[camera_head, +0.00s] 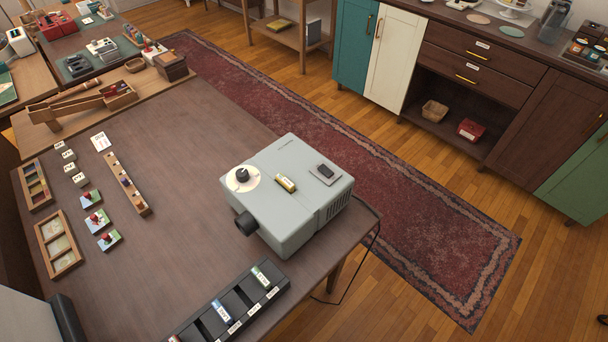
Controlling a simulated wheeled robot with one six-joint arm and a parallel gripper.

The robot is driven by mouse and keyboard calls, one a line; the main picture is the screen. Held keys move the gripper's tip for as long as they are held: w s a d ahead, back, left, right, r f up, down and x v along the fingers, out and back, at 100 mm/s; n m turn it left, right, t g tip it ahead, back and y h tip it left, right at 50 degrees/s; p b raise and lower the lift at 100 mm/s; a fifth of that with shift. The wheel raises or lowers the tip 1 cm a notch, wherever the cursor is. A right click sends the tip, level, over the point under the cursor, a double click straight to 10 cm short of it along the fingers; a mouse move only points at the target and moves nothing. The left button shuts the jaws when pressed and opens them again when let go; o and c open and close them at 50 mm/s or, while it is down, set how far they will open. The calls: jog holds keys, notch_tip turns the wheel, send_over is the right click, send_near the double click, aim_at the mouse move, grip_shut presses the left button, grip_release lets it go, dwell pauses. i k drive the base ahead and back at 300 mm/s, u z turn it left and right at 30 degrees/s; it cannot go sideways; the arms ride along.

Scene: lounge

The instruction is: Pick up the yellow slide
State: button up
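A small yellow block with a pale label, which looks like the yellow slide (286,183), lies on top of a pale grey projector (293,228). It sits between a round white dial with a black knob (242,175) and a dark switch on a plate (325,171). The projector stands near the right edge of the brown table (190,235), its lens facing lower left. My gripper is not in view, so its state and distance from the slide do not show.
A black slotted tray (237,303) holding a few slides lies in front of the projector. Wooden frames (58,243), a wooden strip (127,184) and small blocks stand at left. The table's middle is clear. A cable (374,243) hangs off the right edge.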

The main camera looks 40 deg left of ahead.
aim_at(282, 180)
jog(key=i, duration=0.85)
jog(key=u, duration=2.15)
